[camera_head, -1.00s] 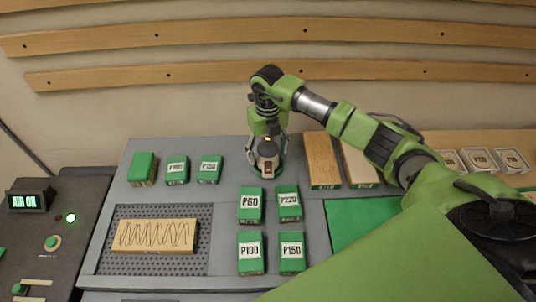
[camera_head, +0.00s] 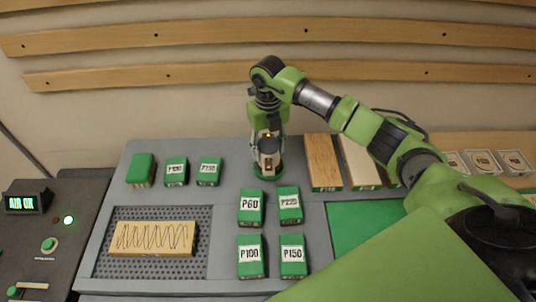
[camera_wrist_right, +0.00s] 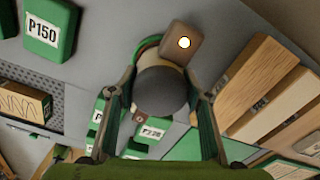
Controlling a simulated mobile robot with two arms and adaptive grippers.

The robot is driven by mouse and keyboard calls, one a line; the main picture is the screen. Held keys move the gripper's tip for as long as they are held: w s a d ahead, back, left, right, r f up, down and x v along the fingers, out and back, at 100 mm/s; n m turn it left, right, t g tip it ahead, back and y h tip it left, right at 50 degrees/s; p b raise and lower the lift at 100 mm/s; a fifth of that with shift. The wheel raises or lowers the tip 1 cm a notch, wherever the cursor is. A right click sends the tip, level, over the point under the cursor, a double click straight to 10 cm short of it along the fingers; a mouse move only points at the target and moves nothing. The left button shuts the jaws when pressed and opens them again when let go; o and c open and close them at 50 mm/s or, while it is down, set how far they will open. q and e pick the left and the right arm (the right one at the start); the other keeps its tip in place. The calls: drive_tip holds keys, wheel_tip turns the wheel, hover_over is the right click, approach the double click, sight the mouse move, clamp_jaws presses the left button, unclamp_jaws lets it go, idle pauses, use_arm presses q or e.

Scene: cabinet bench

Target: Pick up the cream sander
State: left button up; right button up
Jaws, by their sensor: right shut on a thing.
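The cream sander (camera_head: 268,156) stands upright on the grey bench, behind the green labelled boxes, with a green ring at its foot. My right gripper (camera_head: 268,150) reaches down over it from above, with its fingers on either side of the body. In the right wrist view the sander's dark round top (camera_wrist_right: 162,92) sits between the two fingers of the right gripper (camera_wrist_right: 165,105), which is shut on it. A cream-brown part with a bright white spot shows beyond the top. My left gripper is not in view.
Green boxes P60 (camera_head: 251,206), P220 (camera_head: 289,205), P100 (camera_head: 250,256) and P150 (camera_head: 292,256) stand in front of the sander. Wooden boards (camera_head: 323,162) lie to its right. A scribbled wood block (camera_head: 153,238) lies on the perforated plate (camera_head: 200,268) at left.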

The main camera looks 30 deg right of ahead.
drive_tip(key=s+a+r+b, duration=0.4)
drive_tip(key=s+a+r, duration=0.4)
drive_tip(key=a+r, duration=0.3)
drive_tip(key=shift+s, duration=0.3)
drive_tip(key=shift+a, duration=0.1)
drive_tip(key=o, duration=1)
drive_tip(key=c, duration=0.5)
